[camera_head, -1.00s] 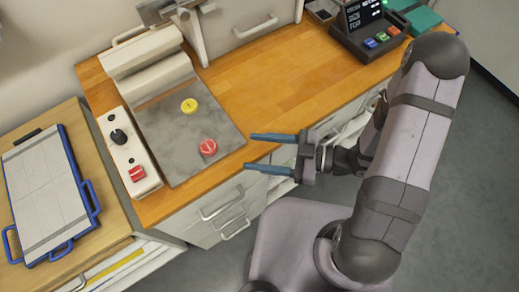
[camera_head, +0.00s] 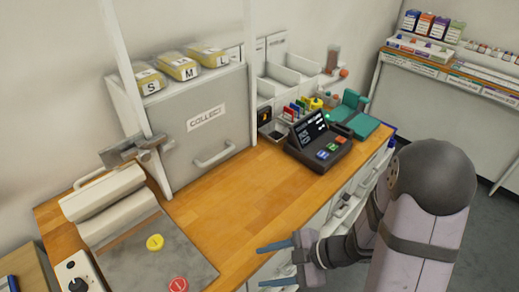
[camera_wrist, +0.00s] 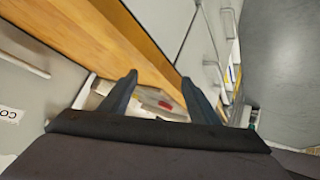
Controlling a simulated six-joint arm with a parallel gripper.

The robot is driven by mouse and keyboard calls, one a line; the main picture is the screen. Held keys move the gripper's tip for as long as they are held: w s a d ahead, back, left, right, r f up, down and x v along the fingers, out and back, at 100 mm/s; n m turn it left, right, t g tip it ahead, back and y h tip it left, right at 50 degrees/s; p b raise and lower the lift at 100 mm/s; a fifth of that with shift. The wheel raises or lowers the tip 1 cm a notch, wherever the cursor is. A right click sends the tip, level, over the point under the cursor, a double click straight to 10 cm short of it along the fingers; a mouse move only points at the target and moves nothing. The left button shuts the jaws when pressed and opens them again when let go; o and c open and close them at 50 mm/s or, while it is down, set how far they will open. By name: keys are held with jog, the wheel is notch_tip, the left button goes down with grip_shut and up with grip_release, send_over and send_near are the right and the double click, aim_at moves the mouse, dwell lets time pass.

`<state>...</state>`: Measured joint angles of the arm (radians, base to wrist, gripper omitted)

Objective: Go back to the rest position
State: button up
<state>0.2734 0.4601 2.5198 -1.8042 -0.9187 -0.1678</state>
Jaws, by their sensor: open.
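My gripper (camera_head: 277,264) is in front of the wooden counter (camera_head: 240,195), near its front edge, in the head view. Its two blue fingers are apart with nothing between them. In the wrist view my gripper (camera_wrist: 155,85) also shows its fingers spread and empty, with the counter edge and drawer fronts beyond. My arm reaches in from the right.
A grey plate with a yellow disc (camera_head: 155,242) and a red disc (camera_head: 178,286) lies at the left. A black device (camera_head: 320,145) with coloured buttons stands toward the right. A grey COLLECT cabinet (camera_head: 208,130) stands behind. The middle of the counter is clear.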

jog(key=w+d+m+t+h, duration=0.1)
jog(key=w+d, duration=0.1)
jog(key=w+d+m+t+h, duration=0.1)
jog(key=w+d+h, duration=0.1)
jog(key=w+d, duration=0.1)
jog(key=w+d+m+t+h, duration=0.2)
jog(key=w+d, duration=0.1)
jog(key=shift+w+d+r, duration=0.15)
jog(key=shift+d+r, duration=0.05)
jog(key=shift+d, duration=0.05)
jog(key=w+d+r+m+h, duration=0.1)
jog(key=d+r+m+h, duration=0.1)
jog(key=d+m+h, duration=0.5)
jog(key=s+d+m+g, duration=0.2)
jog(key=s+d+m, duration=0.1)
jog(key=s+m, duration=0.25)
jog(key=s+a+r+m+g+y, duration=0.2)
jog(key=s+a+m+g, duration=0.1)
jog(key=s+a, duration=0.3)
jog(key=s+m, duration=0.1)
jog(key=s, duration=0.1)
jog(key=shift+s+g, duration=0.3)
jog(key=shift+s, duration=0.1)
